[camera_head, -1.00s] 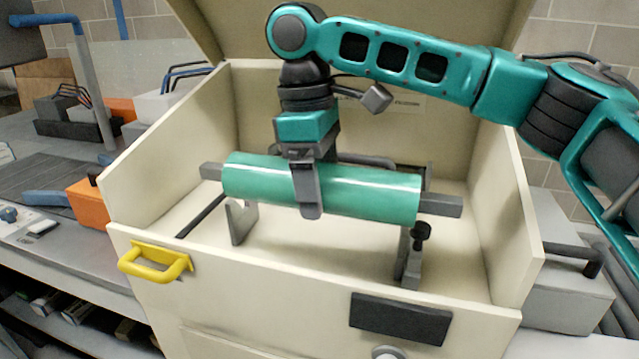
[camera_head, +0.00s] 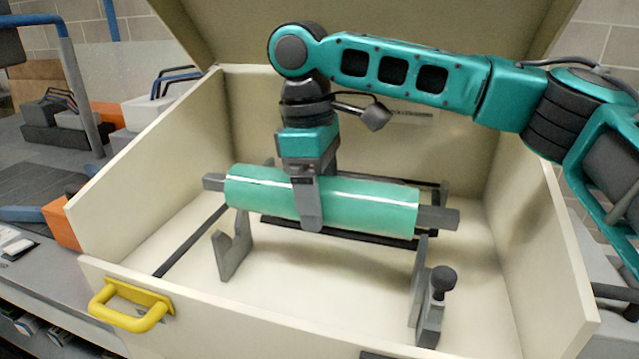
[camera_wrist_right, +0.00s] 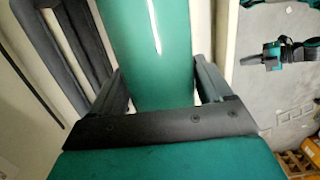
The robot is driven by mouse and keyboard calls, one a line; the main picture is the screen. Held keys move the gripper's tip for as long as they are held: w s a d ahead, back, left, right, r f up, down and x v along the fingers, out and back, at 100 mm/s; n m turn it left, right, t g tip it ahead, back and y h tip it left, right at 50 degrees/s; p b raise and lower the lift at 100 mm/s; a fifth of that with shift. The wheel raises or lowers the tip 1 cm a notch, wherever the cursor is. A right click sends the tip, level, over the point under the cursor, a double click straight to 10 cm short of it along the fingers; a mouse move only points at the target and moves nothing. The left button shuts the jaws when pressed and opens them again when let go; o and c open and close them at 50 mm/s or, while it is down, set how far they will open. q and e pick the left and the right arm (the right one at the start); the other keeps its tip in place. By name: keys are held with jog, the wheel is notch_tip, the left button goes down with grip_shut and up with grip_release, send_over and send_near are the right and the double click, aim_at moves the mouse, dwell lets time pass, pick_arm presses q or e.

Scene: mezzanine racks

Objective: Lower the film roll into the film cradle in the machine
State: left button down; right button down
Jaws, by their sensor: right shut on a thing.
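The film roll (camera_head: 370,204) is a green cylinder with grey square shaft ends, held roughly level inside the open machine (camera_head: 230,300). My right gripper (camera_head: 308,205) is shut around the roll's middle from above; in the right wrist view the roll (camera_wrist_right: 150,60) lies between its two fingers (camera_wrist_right: 160,90). The film cradle's left support (camera_head: 235,253) is a grey notched bracket, and its right support (camera_head: 428,305) carries a black knob. The roll appears above and behind these supports, with the shaft ends apart from the notches.
A raised lid (camera_head: 380,40) stands over the machine, and side walls enclose the bin. A yellow handle (camera_head: 132,305) sits on the front wall. Dark rails (camera_head: 190,240) run along the bin floor. A bench with orange and grey items lies at the left.

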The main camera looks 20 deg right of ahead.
jog(key=shift+f, duration=4.3)
jog(key=shift+f, duration=0.5)
jog(key=shift+c, duration=1.1)
grip_release()
jog(key=shift+o, duration=1.1)
jog(key=shift+f, duration=0.2)
jog(key=r, duration=0.4)
jog(key=a+r, duration=0.1)
jog(key=r, duration=0.3)
jog(key=w+r, duration=0.1)
jog(key=r, duration=0.4)
jog(key=shift+a, duration=0.15)
jog(key=shift+s, duration=0.1)
